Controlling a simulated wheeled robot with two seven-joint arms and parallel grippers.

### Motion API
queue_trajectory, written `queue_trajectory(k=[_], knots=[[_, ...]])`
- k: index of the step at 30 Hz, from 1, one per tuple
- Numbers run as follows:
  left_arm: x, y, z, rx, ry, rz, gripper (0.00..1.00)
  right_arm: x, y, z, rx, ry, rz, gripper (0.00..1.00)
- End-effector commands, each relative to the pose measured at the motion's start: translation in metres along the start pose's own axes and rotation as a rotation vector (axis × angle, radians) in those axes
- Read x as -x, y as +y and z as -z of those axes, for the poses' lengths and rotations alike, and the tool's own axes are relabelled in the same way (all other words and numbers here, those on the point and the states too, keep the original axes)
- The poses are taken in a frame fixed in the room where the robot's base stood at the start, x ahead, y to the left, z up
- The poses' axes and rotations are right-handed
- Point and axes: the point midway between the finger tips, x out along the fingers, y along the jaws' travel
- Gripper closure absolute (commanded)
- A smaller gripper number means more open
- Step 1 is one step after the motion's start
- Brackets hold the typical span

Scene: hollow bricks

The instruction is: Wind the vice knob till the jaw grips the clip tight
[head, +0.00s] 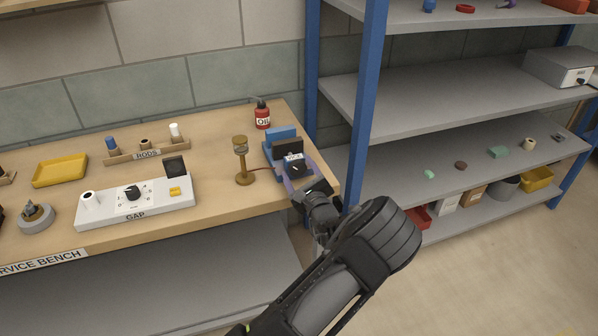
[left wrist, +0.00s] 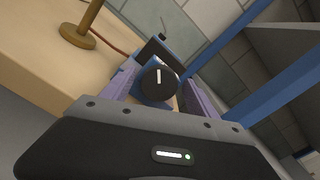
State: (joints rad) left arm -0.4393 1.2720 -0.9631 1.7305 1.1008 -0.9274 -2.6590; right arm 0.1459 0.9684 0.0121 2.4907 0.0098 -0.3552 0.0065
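The blue vice (head: 272,157) stands at the right end of the wooden bench, with a dark upright plate (head: 288,147) and a white-marked front. Its round black knob (left wrist: 158,82) has a white pointer line and faces my left wrist camera. My left gripper (head: 298,178) is at the front of the vice. In the left wrist view its purple fingers (left wrist: 160,88) stand apart on either side of the knob, with narrow gaps showing. I cannot make out the clip for certain. My right gripper is not in view.
A brass stand (head: 242,165) is left of the vice, with a reddish cable running toward it. A red oil bottle (head: 262,118) stands behind. The white GAP panel (head: 150,205) and RODS holder (head: 147,155) are further left. A blue shelf post (head: 368,90) rises close on the right.

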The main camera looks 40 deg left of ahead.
Motion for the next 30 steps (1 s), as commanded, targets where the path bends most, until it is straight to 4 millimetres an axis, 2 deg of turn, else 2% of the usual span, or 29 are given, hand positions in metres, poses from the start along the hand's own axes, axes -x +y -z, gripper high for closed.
queue_trajectory(k=[7, 11, 24, 30], knots=[[0.001, 0.000, 0.000, 0.000, 0.001, 0.000, 0.31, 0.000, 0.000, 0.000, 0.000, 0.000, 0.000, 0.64], [0.007, 0.000, 0.001, 0.000, 0.001, 0.001, 0.31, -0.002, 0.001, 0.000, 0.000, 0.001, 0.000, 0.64], [0.071, 0.000, 0.002, 0.000, 0.002, 0.001, 0.31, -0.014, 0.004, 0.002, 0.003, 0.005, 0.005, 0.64], [0.079, 0.000, 0.000, 0.000, 0.000, 0.000, 0.31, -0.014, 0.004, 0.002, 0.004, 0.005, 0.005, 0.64]])
